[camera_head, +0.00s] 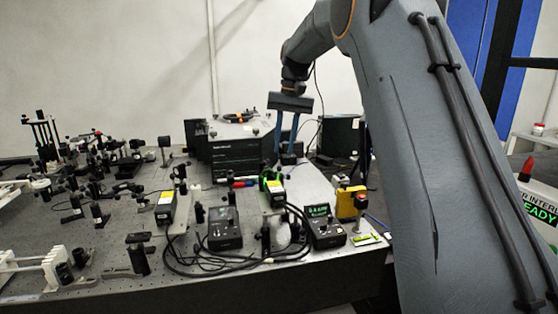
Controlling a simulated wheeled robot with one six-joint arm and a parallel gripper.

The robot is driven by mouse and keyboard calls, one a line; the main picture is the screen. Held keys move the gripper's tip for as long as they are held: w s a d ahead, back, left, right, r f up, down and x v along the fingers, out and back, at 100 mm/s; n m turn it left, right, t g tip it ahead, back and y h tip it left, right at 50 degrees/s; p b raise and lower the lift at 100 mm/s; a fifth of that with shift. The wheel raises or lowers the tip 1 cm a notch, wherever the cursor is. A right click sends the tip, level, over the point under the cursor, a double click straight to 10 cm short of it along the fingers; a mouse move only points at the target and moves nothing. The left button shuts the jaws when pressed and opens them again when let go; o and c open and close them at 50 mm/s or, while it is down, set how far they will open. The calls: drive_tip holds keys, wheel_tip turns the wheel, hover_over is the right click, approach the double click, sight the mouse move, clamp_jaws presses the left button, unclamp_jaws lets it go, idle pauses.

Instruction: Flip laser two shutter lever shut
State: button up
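I cannot read which is laser two. A green glow shows at the top of the middle one. No shutter lever can be made out clearly on either head. My gripper (284,152) points down from above, with its two blue fingers apart and nothing visible between them. In the picture its fingertips are above and slightly right of the middle head, in front of or over a small dark item; the depth gap is unclear.
Two black controller boxes, left (225,231) and right (325,229), sit near the front edge among looped black cables. A large black instrument (238,155) stands behind. A yellow device (350,203) is at the right. Optics mounts crowd the left side of the bench (100,278).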

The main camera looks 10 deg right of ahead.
drive_tip(key=shift+w+a+f+p, duration=0.1)
drive_tip(key=shift+a+f+p, duration=0.2)
drive_tip(key=shift+f, duration=0.95)
drive_tip(key=shift+s+a+f+p, duration=0.15)
drive_tip(key=shift+f+p, duration=0.2)
drive_tip(key=shift+f, duration=0.85)
drive_tip(key=shift+w+a+f+p, duration=0.2)
drive_tip(key=shift+f+p, duration=0.15)
drive_tip(key=shift+f, duration=0.9)
